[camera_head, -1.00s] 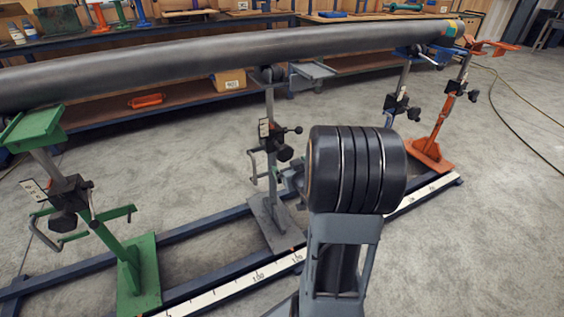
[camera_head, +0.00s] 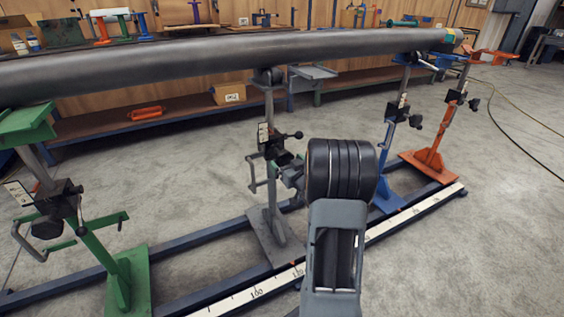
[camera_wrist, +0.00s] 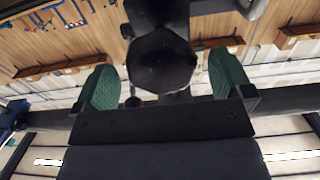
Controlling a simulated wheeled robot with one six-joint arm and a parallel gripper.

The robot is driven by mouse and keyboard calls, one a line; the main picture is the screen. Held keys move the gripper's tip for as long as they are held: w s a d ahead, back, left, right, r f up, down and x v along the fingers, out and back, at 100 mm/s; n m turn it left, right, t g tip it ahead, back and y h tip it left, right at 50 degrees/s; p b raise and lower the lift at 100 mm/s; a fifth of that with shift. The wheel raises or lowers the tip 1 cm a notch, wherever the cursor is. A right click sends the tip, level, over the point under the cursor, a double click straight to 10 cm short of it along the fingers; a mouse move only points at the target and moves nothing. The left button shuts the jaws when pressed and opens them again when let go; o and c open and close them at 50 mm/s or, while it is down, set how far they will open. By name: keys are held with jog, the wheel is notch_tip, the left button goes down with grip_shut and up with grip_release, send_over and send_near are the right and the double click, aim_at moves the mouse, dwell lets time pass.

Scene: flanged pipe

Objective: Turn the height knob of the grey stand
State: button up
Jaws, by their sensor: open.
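The grey stand (camera_head: 268,190) is upright on the rail in the middle of the head view, with its top under the long pipe (camera_head: 180,58). Its dark height knob (camera_head: 284,158) sits on the clamp block partway up the post, partly hidden by my gripper. In the wrist view the knob is a black, many-sided disc (camera_wrist: 162,62). It lies between the green pads of my gripper (camera_wrist: 164,80), with gaps visible on both sides. My gripper is open. I cannot tell how deep the knob sits between the pads.
A green stand (camera_head: 122,275) is at the left, and blue (camera_head: 388,165) and orange (camera_head: 432,155) stands are at the right, all on the blue base rails. A small lever and a crank handle (camera_head: 256,175) stick out near the knob.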

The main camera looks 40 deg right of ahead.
aim_at(286, 162)
jog(key=shift+w+d+b, duration=0.15)
jog(key=shift+w+b, duration=0.05)
jog(key=shift+w, duration=0.75)
jog(key=shift+w+d+b, duration=0.1)
jog(key=shift+w+b, duration=0.1)
jog(key=shift+w, duration=0.75)
jog(key=shift+c, duration=0.3)
jog(key=c, duration=0.9)
jog(key=shift+o, duration=0.2)
